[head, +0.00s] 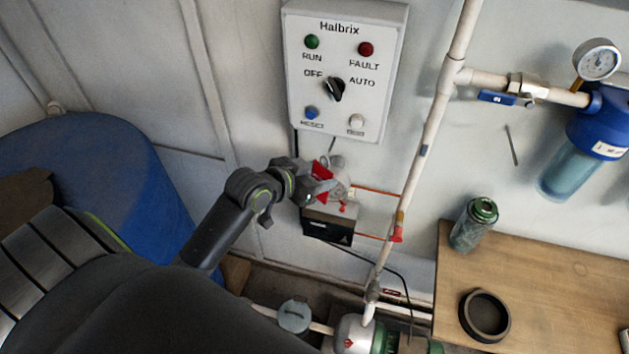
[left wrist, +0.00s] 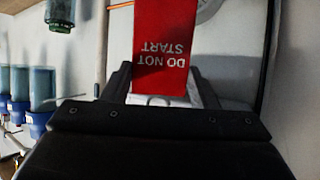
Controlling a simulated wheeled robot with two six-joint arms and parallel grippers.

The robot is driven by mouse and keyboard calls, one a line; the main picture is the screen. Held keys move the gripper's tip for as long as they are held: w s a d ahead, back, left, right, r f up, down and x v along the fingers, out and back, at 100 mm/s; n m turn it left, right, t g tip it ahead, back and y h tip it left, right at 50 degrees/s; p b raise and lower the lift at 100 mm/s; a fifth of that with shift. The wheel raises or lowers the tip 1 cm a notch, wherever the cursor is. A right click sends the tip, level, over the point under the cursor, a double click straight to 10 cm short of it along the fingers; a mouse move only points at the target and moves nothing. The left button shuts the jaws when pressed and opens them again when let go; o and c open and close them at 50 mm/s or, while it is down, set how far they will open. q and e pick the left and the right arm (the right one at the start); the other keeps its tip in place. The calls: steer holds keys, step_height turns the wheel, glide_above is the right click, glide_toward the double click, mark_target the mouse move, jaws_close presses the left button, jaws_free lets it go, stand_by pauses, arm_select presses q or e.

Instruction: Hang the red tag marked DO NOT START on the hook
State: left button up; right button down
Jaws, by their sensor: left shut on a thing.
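The red tag (head: 321,170) is in my left gripper (head: 312,184), in front of the wall below the control box. In the left wrist view the tag (left wrist: 162,45) reads DO NOT START upside down, and its near end lies between the fingers of the left gripper (left wrist: 162,90). The gripper is shut on it. A thin dark pin or hook (head: 511,145) sticks out of the wall at the right, well apart from the tag; its exact shape is too small to tell. My right gripper is not in view.
The Halbrix control box (head: 345,70) is above the gripper. A small pump unit (head: 328,225) is close behind and below it. A white pipe (head: 425,150) stands between the tag and the pin. A wooden bench (head: 560,290), green-capped cylinder (head: 475,224) and blue filter (head: 585,150) are at right.

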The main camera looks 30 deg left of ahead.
mark_target(315, 163)
arm_select(q)
steer(key=shift+w+a+f+b, duration=0.15)
steer(key=shift+w+b, duration=0.15)
steer(key=shift+w, duration=0.35)
steer(key=shift+w+a+f+b, duration=0.15)
steer(key=shift+w+b, duration=0.15)
steer(key=shift+w, duration=0.35)
steer(key=shift+w+a+b, duration=0.25)
steer(key=shift+w+b, duration=0.2)
steer(key=shift+w, duration=0.55)
steer(key=shift+w+a+f, duration=0.15)
steer(key=shift+w+f, duration=0.15)
steer(key=shift+w, duration=0.25)
steer(key=o, duration=1)
steer(key=shift+o, duration=0.2)
steer(key=shift+s, duration=0.1)
